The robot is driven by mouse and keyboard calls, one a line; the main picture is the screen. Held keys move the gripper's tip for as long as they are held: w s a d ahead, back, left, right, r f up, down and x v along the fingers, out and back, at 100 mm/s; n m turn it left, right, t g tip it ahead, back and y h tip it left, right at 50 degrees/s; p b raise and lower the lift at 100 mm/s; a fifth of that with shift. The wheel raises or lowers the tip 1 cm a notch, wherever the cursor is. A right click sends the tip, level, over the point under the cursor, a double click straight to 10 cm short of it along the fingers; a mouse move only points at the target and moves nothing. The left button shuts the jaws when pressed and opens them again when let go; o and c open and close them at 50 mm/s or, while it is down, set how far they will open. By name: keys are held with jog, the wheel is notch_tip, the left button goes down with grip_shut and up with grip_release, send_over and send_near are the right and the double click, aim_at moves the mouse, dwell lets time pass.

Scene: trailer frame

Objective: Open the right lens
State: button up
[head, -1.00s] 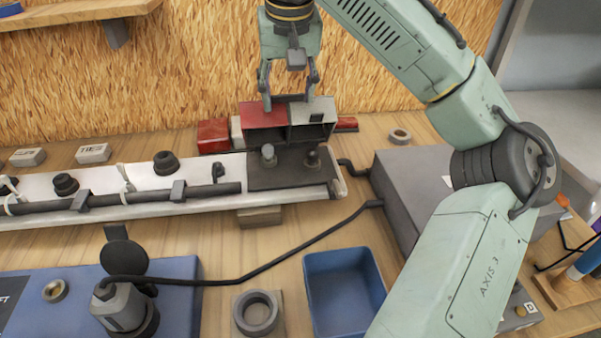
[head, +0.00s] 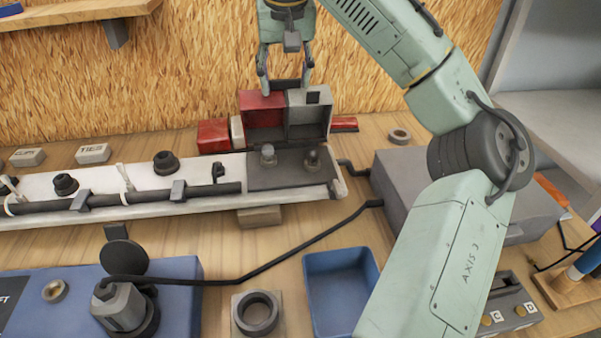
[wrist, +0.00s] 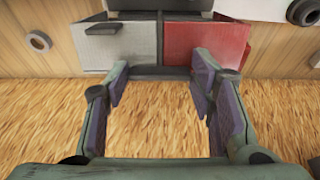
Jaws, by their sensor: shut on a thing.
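The lamp unit on the white beam has two box-shaped lenses, a red left lens (head: 262,104) and a pale grey right lens (head: 309,97). Both are tilted up, with dark hollow insides facing forward. Two bulbs (head: 268,154) stand on the dark base plate (head: 290,176) in front. My gripper (head: 285,84) is behind and above the lenses' upper edges, its fingers well apart across the seam. In the wrist view, my gripper (wrist: 161,65) has its tips by the edges of the grey lens (wrist: 115,42) and red lens (wrist: 205,42). Exact finger contact is hard to see.
A chipboard wall (head: 180,70) stands close behind the gripper. A grey box (head: 412,190) is to the right, a blue bin (head: 340,262) in front, and a cable (head: 250,270) crosses the bench. The space above the base plate is clear.

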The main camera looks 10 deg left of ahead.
jog(key=shift+r, duration=0.1)
jog(key=shift+w+a+f, duration=0.1)
jog(key=shift+w+a, duration=0.15)
jog(key=shift+w, duration=0.4)
jog(key=shift+w+a+f, duration=0.1)
jog(key=shift+w+a, duration=0.2)
jog(key=shift+w, duration=0.4)
jog(key=shift+w+a+f, duration=0.1)
jog(key=shift+w+a, duration=0.15)
jog(key=shift+w, duration=0.4)
jog(key=shift+w+a+f, duration=0.2)
jog(key=shift+w+a, duration=0.05)
jog(key=shift+w, duration=0.3)
jog(key=shift+w+a+f, duration=0.2)
jog(key=shift+w, duration=0.3)
jog(key=o, duration=0.8)
jog(key=shift+r, duration=0.1)
jog(key=shift+r, duration=2.4)
